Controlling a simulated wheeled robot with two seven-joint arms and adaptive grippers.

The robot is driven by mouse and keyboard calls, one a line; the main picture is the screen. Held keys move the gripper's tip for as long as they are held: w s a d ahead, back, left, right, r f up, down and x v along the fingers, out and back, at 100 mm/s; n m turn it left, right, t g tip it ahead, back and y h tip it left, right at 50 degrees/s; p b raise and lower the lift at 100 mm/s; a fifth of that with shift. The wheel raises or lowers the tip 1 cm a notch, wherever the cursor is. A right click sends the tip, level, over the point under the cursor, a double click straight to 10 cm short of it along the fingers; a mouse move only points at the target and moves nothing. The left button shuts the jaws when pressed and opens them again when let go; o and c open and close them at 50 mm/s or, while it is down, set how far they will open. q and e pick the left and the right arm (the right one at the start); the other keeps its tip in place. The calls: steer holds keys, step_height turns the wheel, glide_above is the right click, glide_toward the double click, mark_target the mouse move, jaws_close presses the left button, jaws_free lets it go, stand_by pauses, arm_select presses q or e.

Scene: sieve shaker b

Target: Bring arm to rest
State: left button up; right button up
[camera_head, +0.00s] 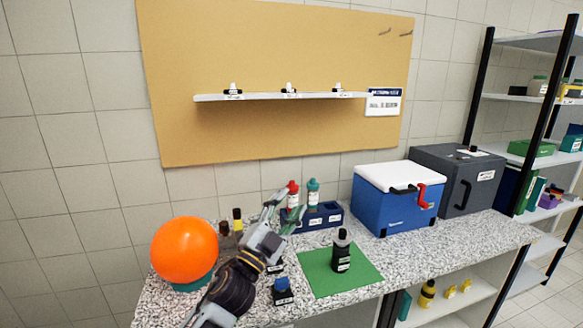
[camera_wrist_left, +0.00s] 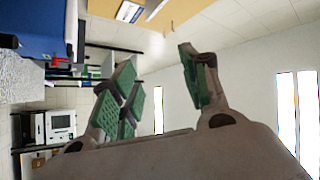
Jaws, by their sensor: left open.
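My left gripper (camera_head: 282,208) comes in from the lower left in the head view and hangs above the counter, in front of the blue bottle rack. Its green-padded fingers are spread apart, and nothing shows between them. In the left wrist view the open fingers (camera_wrist_left: 160,85) point out into the room with empty space between them. My right arm and gripper do not show in either view.
A granite counter (camera_head: 400,262) carries an orange ball (camera_head: 184,249), a black bottle (camera_head: 341,251) on a green mat (camera_head: 317,277), a blue rack (camera_head: 322,217) with red and teal bottles, a blue cooler (camera_head: 394,205) and a grey box (camera_head: 459,184). A shelf (camera_head: 270,97) is above.

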arm_select(q)
steer(key=s+a+f+n+g+y, duration=0.3)
steer(key=a+f+n+y, duration=0.4)
steer(key=f, duration=0.5)
steer(key=s+a+f+n+g+y, duration=0.3)
steer(key=a+f+n+y, duration=0.3)
steer(key=a+f, duration=0.45)
steer(key=s+a+f+n+g, duration=0.1)
steer(key=s+a+f+g, duration=0.1)
steer(key=s+f+g, duration=0.55)
steer(key=s+a+f+n+g, duration=0.1)
steer(key=s+a+f+g, duration=0.15)
steer(key=s+f, duration=0.95)
steer(key=s+f+g, duration=0.1)
steer(key=s+f, duration=0.2)
steer(key=f, duration=1.1)
steer(key=s+f, duration=0.2)
steer(key=f, duration=1.3)
steer(key=s+a+f+g, duration=0.1)
steer(key=s+a+f, duration=0.2)
steer(key=s+f, duration=1.7)
steer(key=s, duration=0.3)
steer(key=shift+f+g, duration=0.2)
steer(key=shift+g, duration=0.1)
